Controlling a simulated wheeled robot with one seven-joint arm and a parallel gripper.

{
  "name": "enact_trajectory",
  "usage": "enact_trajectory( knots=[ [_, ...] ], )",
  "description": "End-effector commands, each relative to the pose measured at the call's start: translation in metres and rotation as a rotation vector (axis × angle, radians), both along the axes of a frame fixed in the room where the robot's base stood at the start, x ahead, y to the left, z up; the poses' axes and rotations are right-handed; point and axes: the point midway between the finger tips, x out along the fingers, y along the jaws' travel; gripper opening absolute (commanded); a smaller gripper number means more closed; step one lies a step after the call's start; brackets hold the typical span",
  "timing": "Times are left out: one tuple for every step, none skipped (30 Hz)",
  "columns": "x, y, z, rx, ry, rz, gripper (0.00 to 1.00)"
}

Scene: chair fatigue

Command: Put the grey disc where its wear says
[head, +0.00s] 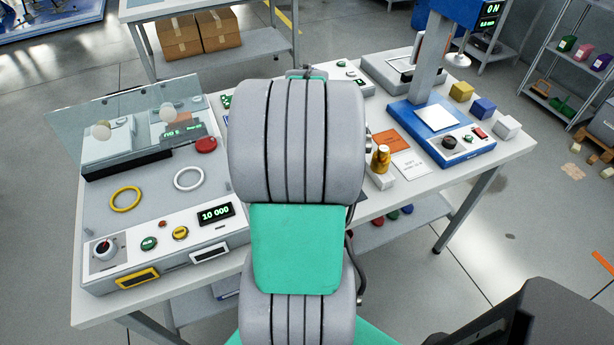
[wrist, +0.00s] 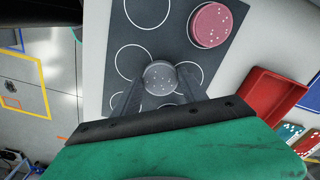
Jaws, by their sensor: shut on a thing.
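In the wrist view, my gripper (wrist: 158,88) is shut on a grey disc (wrist: 160,76) with small pale specks on its top. The disc is over a dark mat (wrist: 178,52) printed with several white circles; I cannot tell whether it touches the mat. A pinkish-red disc (wrist: 211,24) with white specks lies in the mat's upper right part. In the head view my own arm hides the gripper, the grey disc and the mat.
A red tray (wrist: 262,98) stands right of the mat. In the head view, a test rig with a counter reading 10 000 (head: 216,213) and a yellow ring (head: 125,199) and white ring (head: 188,178) is at left. A blue-based press (head: 437,115) and small cubes (head: 461,91) are at right.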

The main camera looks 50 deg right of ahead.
Motion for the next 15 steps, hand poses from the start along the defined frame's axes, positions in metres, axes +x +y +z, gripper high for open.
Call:
enact_trajectory(
  knots=[
    [0.0000, 0.0005, -0.0066, 0.002, 0.001, 0.000, 0.11],
    [0.0002, 0.0003, -0.0089, 0.000, 0.000, 0.000, 0.11],
    [0.0005, 0.0001, -0.0102, -0.001, -0.001, 0.000, 0.11],
    [0.0006, 0.0000, -0.0104, -0.002, -0.001, 0.001, 0.11],
    [0.0007, 0.0000, -0.0102, -0.002, -0.001, 0.001, 0.11],
    [0.0007, 0.0000, -0.0100, -0.002, -0.001, 0.000, 0.11],
    [0.0007, 0.0000, -0.0100, -0.002, -0.001, 0.000, 0.11],
    [0.0007, 0.0001, -0.0100, -0.002, -0.001, 0.001, 0.11],
    [0.0007, 0.0001, -0.0103, -0.002, -0.001, 0.001, 0.11],
    [0.0007, 0.0002, -0.0112, -0.001, -0.001, 0.001, 0.11],
    [0.0007, 0.0003, -0.0124, -0.001, -0.001, 0.001, 0.11],
    [0.0007, 0.0003, -0.0138, -0.001, -0.001, 0.001, 0.11],
    [0.0007, 0.0003, -0.0132, -0.001, -0.001, 0.001, 0.51],
    [0.0007, 0.0003, -0.0128, -0.001, -0.001, 0.001, 0.54],
    [0.0007, 0.0003, -0.0127, -0.001, -0.001, 0.001, 0.57]
  ],
)
